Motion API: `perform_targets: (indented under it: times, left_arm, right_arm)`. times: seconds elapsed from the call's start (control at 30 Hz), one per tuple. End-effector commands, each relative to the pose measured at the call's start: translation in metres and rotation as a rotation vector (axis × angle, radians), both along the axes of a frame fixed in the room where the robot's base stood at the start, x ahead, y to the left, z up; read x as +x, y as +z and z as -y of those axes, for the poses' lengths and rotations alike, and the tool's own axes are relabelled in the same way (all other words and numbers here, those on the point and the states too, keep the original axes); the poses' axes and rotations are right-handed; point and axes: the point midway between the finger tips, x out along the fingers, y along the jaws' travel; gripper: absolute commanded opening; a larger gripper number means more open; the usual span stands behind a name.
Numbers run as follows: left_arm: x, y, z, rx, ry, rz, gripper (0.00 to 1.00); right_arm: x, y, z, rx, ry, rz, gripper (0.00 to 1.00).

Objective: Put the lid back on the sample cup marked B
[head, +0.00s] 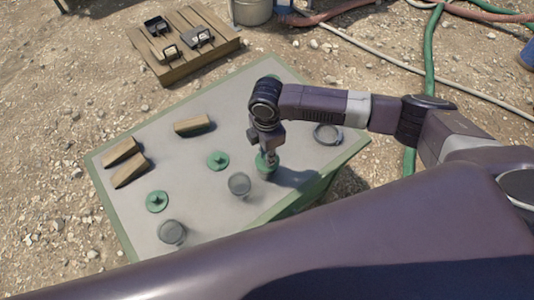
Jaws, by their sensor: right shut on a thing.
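My right gripper (268,156) reaches down over the right part of the table and is shut on a green lid (264,168). Whether a cup is under this lid cannot be told. Two more green lids with knobs lie on the table, one near the middle (218,160) and one at the left (157,202). One open grey clear-looking cup (240,186) stands just left of and nearer than the gripper. Another open cup (172,233) stands near the front left edge. No letter is readable on either cup. My left gripper is out of view.
The pale table (180,150) has a green rim. Wooden blocks lie at its left (123,152) and back (195,125). A grey ring-shaped item (327,134) lies at the right. A wooden pallet (185,45) with dark items, hoses (430,60) and a bucket (252,10) are on the ground.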

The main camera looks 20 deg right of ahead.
Motion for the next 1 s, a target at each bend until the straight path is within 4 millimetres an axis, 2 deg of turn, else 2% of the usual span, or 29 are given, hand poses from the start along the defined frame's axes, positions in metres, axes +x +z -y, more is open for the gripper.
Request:
perform_targets:
  times: [0.27, 0.3, 0.47, 0.67, 0.83, 1.0]
  left_arm:
    - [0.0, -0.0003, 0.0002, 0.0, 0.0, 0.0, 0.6]
    - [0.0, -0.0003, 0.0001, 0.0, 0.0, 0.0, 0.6]
    - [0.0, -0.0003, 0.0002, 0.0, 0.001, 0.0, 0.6]
    - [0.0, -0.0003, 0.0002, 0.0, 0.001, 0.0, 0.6]
    - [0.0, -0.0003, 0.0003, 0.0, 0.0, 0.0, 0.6]
    - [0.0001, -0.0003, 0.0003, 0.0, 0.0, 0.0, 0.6]
  right_arm:
    - [-0.0002, -0.0004, -0.0002, 0.0, 0.0, 0.0, 0.07]
    - [-0.0002, -0.0003, -0.0002, 0.0, 0.0, 0.0, 0.18]
    - [-0.0002, -0.0003, -0.0002, 0.0, 0.0, 0.0, 0.36]
    - [-0.0002, -0.0003, -0.0002, 0.0, 0.0, -0.001, 0.36]
    - [-0.0002, -0.0003, -0.0001, 0.0, 0.0, -0.001, 0.54]
    - [-0.0002, -0.0003, -0.0001, 0.0, 0.0, -0.001, 0.54]
